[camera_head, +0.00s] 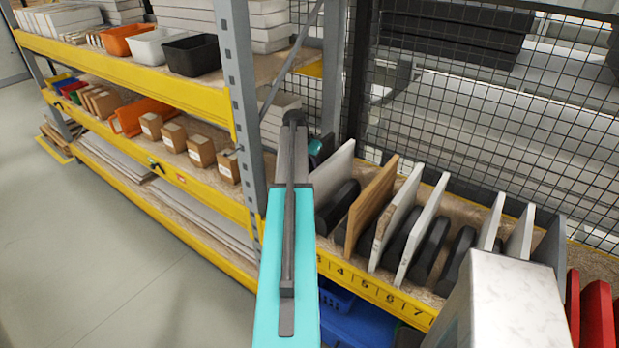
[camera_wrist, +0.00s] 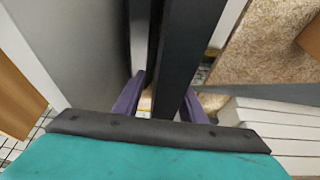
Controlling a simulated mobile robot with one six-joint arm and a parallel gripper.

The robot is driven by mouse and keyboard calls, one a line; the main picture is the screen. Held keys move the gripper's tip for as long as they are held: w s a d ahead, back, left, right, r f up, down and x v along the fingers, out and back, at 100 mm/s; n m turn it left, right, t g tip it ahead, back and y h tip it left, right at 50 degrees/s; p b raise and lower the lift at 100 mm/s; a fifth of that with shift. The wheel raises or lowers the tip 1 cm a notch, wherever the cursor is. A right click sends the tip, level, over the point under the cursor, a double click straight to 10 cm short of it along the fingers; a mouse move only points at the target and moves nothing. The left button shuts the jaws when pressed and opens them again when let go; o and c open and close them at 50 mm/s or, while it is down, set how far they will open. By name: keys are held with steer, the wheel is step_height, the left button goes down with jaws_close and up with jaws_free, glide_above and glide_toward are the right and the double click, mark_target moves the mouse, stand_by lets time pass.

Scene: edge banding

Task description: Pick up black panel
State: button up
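In the wrist view, a tall black panel (camera_wrist: 190,45) stands on edge between the two purple fingers of my gripper (camera_wrist: 162,104). The fingers are apart, with a gap showing between the left finger and the panel, so the gripper looks open around it. The right finger is close beside the panel; I cannot tell if it touches. In the head view my teal arm reaches toward the rack, and it hides the fingertips and the black panel.
A light grey panel (camera_wrist: 75,45) stands close left of the gripper. In the head view, a white panel (camera_head: 338,170), a brown panel (camera_head: 371,204) and more white panels stand between black dividers in a numbered rack. A shelf post (camera_head: 240,90) and wire mesh (camera_head: 480,120) are near my arm.

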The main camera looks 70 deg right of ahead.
steer(key=shift+c, duration=0.3)
jaws_close()
steer(key=shift+r, duration=0.1)
stand_by(1.0)
